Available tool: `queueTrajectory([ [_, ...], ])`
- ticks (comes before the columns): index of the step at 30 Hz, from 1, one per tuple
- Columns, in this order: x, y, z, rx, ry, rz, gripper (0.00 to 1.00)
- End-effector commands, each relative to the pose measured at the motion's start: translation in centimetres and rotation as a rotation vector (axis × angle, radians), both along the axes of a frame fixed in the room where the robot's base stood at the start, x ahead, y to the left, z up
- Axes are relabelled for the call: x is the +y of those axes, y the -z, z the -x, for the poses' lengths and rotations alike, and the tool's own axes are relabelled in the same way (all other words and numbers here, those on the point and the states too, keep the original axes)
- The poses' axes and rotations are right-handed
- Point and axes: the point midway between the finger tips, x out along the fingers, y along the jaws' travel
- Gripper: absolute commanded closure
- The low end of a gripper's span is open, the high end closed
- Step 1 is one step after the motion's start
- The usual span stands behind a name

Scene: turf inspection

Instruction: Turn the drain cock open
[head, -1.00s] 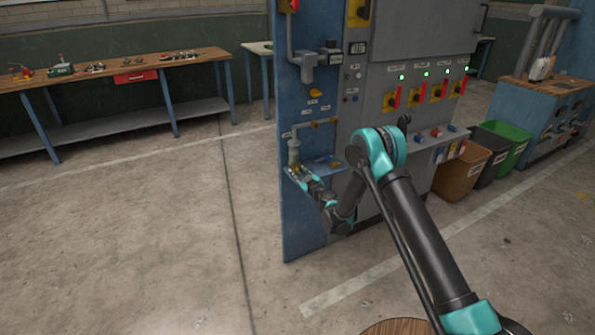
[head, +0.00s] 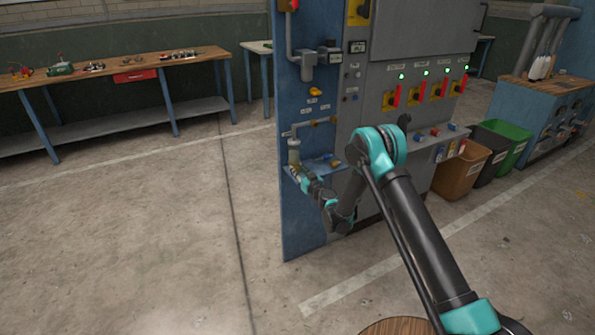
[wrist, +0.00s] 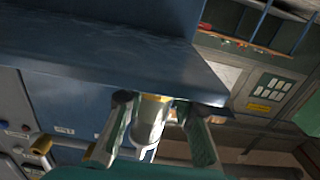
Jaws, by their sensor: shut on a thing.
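A pale upright cylinder (head: 294,152) hangs below a pipe on the blue panel in the head view, and my gripper (head: 295,170) is at its lower end. In the wrist view my gripper (wrist: 153,104) has one finger on each side of a pale rounded body (wrist: 150,122) with a yellowish band near the fingertips. The gripper is shut on this part, which I take to be the drain cock. The fingers hide its sides, and its handle angle cannot be made out.
A small blue shelf (head: 325,163) juts from the panel beside my gripper. A brass valve (head: 325,121) sits above it. Red-handled switches (head: 420,94) line the grey cabinet to the right. Open floor (head: 130,240) lies to the left.

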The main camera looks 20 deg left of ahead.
Motion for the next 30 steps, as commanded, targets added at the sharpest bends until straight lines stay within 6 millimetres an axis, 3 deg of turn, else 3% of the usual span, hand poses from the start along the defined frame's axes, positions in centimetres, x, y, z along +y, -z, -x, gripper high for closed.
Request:
queueTrajectory([
  [8,0.0,0.0,0.1,0.004,-0.001,-0.003,1.0],
  [9,0.0,0.0,0.1,0.004,-0.001,-0.003,0.72],
  [10,0.0,0.0,0.1,0.004,-0.001,-0.003,0.69],
  [20,-0.2,0.0,0.2,0.003,0.0,-0.003,0.69],
  [30,-3.9,0.0,3.3,0.003,0.0,-0.003,0.69],
])
